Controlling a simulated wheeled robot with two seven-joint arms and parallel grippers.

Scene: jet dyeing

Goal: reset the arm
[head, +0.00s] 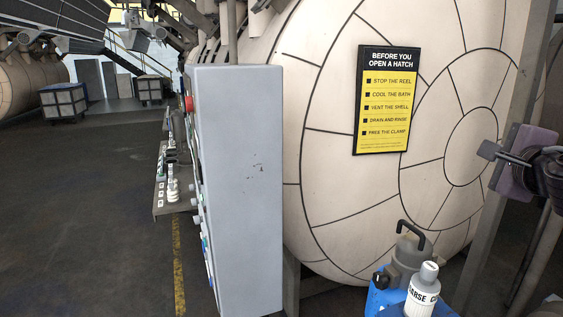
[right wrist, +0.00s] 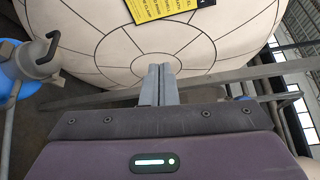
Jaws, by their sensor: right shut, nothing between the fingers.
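My right gripper (head: 484,150) is at the right edge of the head view, in front of the large cream vessel (head: 330,205). Its fingers point left and it holds nothing. In the right wrist view its two grey fingers (right wrist: 158,84) are pressed together, with the vessel's ringed end behind them. Whether the fingertips touch the vessel cannot be told, but no contact shows. My left gripper is not in view.
A grey control cabinet (head: 240,180) with a red button stands left of the vessel. A yellow and black sign (head: 387,100) is on the vessel. A blue container (head: 381,295) and white bottle (head: 422,292) stand below. Open floor (head: 85,220) lies left.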

